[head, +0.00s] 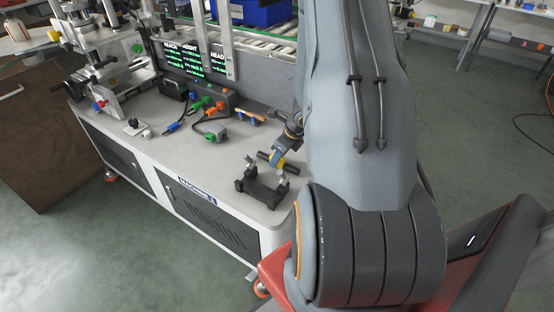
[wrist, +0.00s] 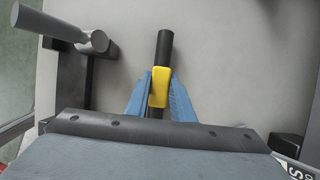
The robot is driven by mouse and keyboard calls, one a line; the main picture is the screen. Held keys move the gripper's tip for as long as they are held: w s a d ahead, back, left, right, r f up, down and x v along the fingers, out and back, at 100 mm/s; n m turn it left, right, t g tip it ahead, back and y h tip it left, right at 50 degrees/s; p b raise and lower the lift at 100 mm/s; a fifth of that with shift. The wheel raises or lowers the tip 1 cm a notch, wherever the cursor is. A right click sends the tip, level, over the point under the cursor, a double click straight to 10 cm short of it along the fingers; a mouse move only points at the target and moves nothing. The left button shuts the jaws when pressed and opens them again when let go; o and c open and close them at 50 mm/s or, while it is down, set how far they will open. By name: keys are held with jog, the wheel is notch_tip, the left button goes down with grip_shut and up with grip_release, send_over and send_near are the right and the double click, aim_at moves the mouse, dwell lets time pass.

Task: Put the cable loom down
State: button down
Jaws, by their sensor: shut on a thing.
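The cable loom shows as a straight black length with a yellow sleeve in the wrist view (wrist: 164,48), and small in the head view (head: 264,157). My gripper (wrist: 158,90) has its blue fingers shut on it at the yellow sleeve. In the head view my gripper (head: 279,156) holds it near the right end of the grey machine top (head: 215,155), just behind a dark cradle (head: 262,192) with two upright prongs. I cannot tell whether the loom touches the top. Its lower end is hidden behind my gripper in the wrist view.
Several cables with coloured plugs (head: 211,128) and a dark box (head: 207,96) lie further back on the top. A wooden-handled tool (head: 250,115) lies behind my gripper. The dark post with a grey cylinder (wrist: 92,41) is close left in the wrist view. The middle front top is clear.

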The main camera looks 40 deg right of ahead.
jog(key=shift+f, duration=0.25)
jog(key=c, duration=1.5)
grip_release()
jog(key=shift+c, duration=0.2)
jog(key=shift+r, duration=0.1)
jog(key=shift+r, duration=0.25)
jog(key=p+v, duration=0.2)
jog(key=v, duration=0.9)
jog(key=s+a+r+n+g+y, duration=0.1)
jog(key=a+r+n, duration=0.3)
jog(key=a+n, duration=0.35)
jog(key=a+r+n+g, duration=0.1)
jog(key=a+r+n, duration=0.3)
jog(key=a+n, duration=0.3)
jog(key=s+a+r+n+g+h, duration=0.1)
jog(key=s+a+r+n, duration=0.2)
jog(key=n, duration=0.6)
jog(key=s+a+r+n+g+h, duration=0.1)
jog(key=s+a+r+n, duration=0.2)
jog(key=s+a+n, duration=0.5)
jog(key=shift+a+r+n, duration=0.35)
jog(key=shift+a+r, duration=0.05)
jog(key=shift+a, duration=0.45)
